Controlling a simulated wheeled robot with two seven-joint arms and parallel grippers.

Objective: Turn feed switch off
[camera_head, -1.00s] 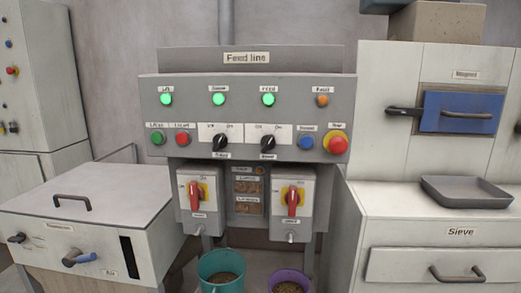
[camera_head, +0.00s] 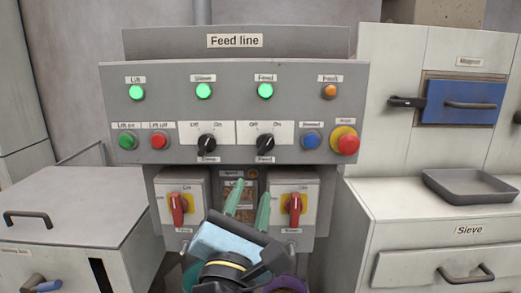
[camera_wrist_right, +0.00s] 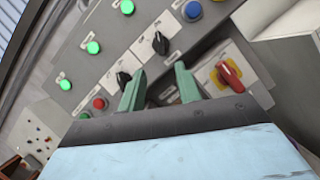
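The feed switch (camera_head: 265,142) is a black knob on the grey "Feed line" panel, between "Off" and "On" marks. Its pointer tilts up and right, toward "On". In the right wrist view the feed switch (camera_wrist_right: 160,43) is beyond the fingertips. The green feed lamp (camera_head: 265,90) above it is lit. My right gripper (camera_head: 250,203) is open and empty, with green fingers pointing up, in front of the panel's lower part and below the switch. It also shows in the right wrist view (camera_wrist_right: 160,85). My left gripper is not in view.
A similar black knob (camera_head: 207,142) is left of the feed switch; a blue button (camera_head: 311,139) and red stop button (camera_head: 347,143) are right of it. Red-handled switches (camera_head: 178,209) (camera_head: 295,208) flank my gripper below. A sieve cabinet (camera_head: 420,225) stands right.

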